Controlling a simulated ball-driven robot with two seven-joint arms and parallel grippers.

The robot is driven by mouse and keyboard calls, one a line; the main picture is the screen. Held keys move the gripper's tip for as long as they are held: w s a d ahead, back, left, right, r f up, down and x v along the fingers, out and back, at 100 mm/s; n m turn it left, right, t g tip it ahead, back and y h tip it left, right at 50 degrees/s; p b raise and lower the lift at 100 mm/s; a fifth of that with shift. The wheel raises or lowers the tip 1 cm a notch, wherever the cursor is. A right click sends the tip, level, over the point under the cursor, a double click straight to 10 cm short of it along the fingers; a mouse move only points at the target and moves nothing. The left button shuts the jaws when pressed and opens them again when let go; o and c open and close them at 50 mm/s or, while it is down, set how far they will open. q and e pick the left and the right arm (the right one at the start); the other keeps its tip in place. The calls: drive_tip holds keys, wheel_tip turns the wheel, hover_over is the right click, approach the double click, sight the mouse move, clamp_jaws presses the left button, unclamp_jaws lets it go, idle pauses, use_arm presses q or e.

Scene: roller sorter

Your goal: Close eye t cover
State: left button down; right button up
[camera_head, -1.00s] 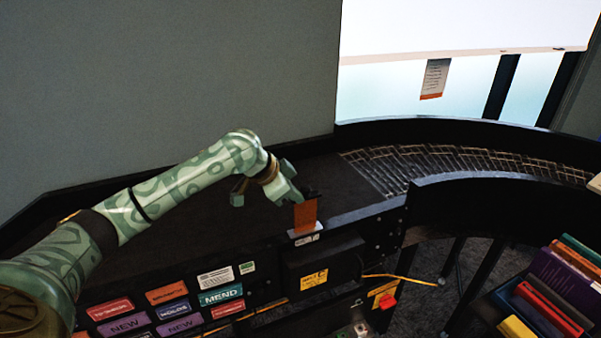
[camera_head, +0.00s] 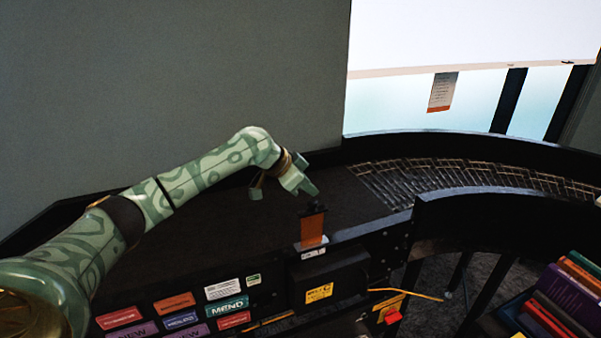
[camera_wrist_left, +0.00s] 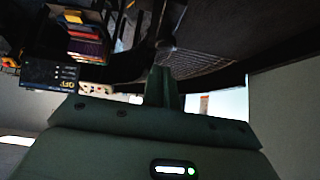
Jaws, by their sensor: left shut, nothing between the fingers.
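An orange flap (camera_head: 313,228), which looks like the eye cover, stands upright on the near rail of the dark conveyor in the head view. A small white label is at its foot. I cannot tell whether it counts as open or closed. My left gripper (camera_head: 309,188) is shut and empty. Its tips are just above and behind the flap's top and look apart from it. In the left wrist view, the shut fingers (camera_wrist_left: 164,85) stick out from the gripper body with nothing held. My right gripper is in neither view.
A black box with a yellow label (camera_head: 319,293) sits below the flap, with a red button (camera_head: 393,317) to its right. Colored labels (camera_head: 230,307) cover the front panel. A roller curve (camera_head: 440,180) runs right. A bin of books (camera_head: 560,300) stands lower right. The belt is clear.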

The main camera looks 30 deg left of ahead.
use_arm(q)
drive_tip(key=shift+a+f, duration=0.1)
drive_tip(key=shift+f, duration=0.95)
drive_tip(key=b, duration=0.4)
approach(317, 237)
drive_tip(key=x, duration=0.5)
drive_tip(key=shift+w+r, duration=0.15)
drive_tip(key=shift+w, duration=0.1)
drive_tip(key=shift+s, duration=0.2)
